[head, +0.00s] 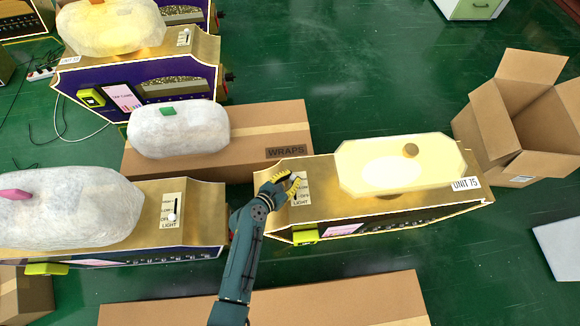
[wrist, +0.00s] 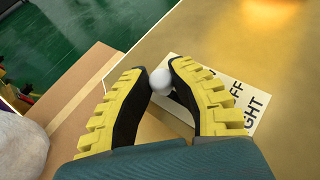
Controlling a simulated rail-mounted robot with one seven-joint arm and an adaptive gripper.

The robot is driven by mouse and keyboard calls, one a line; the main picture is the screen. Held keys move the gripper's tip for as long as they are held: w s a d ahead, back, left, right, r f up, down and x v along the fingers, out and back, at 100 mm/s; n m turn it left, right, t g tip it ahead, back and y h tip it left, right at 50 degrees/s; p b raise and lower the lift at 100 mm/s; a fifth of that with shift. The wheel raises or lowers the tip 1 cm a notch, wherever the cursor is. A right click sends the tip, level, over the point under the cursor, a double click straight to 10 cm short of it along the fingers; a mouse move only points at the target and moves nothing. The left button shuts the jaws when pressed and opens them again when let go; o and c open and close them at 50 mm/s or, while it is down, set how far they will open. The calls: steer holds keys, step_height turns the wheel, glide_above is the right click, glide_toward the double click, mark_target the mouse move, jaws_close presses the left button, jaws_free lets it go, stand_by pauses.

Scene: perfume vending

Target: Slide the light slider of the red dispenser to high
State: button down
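The dispenser (head: 390,206) marked UNIT 75 has a gold top, a dark front and a glowing yellow cover (head: 400,165). My gripper (head: 292,180) is at the light label plate (head: 300,199) on its left end. In the wrist view, the white round slider knob (wrist: 161,80) sits between my two fingertips (wrist: 160,69), which appear to touch it on both sides. OFF and LIGHT show on the plate (wrist: 232,92); my fingers hide its other markings. The knob seems toward the plate's far end from LIGHT, but its exact setting is unclear. The dispenser's red parts are not clear.
Another dispenser (head: 190,228) with a white wrapped bundle (head: 70,210) stands to the left. A WRAPS carton (head: 265,125) lies behind, and another carton (head: 340,302) in front. An open box (head: 525,125) is at right. Green floor (head: 390,60) is clear behind.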

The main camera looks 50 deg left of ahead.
steer(key=shift+f, duration=0.25)
steer(key=shift+s, duration=0.1)
steer(key=c, duration=1.1)
jaws_free()
steer(key=shift+c, duration=0.2)
steer(key=shift+o, duration=1)
steer(key=shift+w+a+r, duration=0.15)
steer(key=shift+w, duration=0.05)
steer(key=v, duration=1.2)
